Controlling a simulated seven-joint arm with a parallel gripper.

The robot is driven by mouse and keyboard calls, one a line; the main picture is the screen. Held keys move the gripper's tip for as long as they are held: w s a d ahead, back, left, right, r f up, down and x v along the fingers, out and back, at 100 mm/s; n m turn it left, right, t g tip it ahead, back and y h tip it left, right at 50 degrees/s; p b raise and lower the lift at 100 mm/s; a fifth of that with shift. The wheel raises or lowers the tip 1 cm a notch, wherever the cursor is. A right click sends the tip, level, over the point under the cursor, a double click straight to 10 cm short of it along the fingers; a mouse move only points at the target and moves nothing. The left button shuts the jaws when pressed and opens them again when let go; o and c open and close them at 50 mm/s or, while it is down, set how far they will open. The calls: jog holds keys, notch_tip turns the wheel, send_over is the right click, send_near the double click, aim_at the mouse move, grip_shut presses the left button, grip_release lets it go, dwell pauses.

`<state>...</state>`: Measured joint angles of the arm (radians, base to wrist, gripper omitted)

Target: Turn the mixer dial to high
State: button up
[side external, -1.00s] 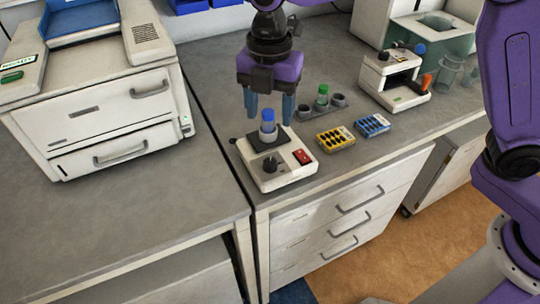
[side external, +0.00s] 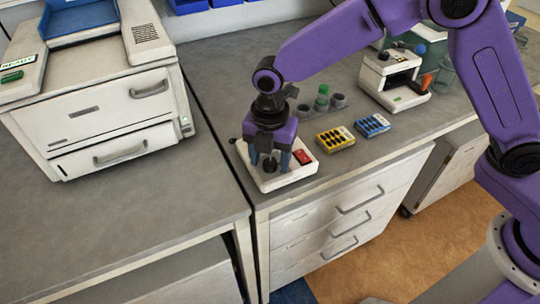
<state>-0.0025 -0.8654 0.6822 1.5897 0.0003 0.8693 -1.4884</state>
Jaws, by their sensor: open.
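The mixer (side external: 279,182) is a small white box near the front left corner of the right bench. Its dark dial (side external: 269,164) is on the front part of its top, and a red switch (side external: 303,157) is to the right of the dial. My gripper (side external: 269,162) is open and points down over the mixer, with its blue-grey fingers at either side of the dial. I cannot tell if the fingers touch the dial. The dial's setting is too small to read. The mixer's back platform and the blue-capped vial on it are hidden behind my gripper.
A rack with a green-capped vial (side external: 322,97) stands behind the mixer. A yellow tray (side external: 335,139) and a blue tray (side external: 372,125) lie to its right. A white device (side external: 394,81) stands farther right. A large white machine (side external: 105,100) is on the left bench.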

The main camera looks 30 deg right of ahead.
jog(key=shift+c, duration=0.3)
jog(key=c, duration=1)
jog(key=m, duration=0.4)
jog(key=shift+m, duration=0.3)
jog(key=m, duration=1)
jog(key=shift+r+m, duration=0.1)
jog(key=shift+m, duration=2.5)
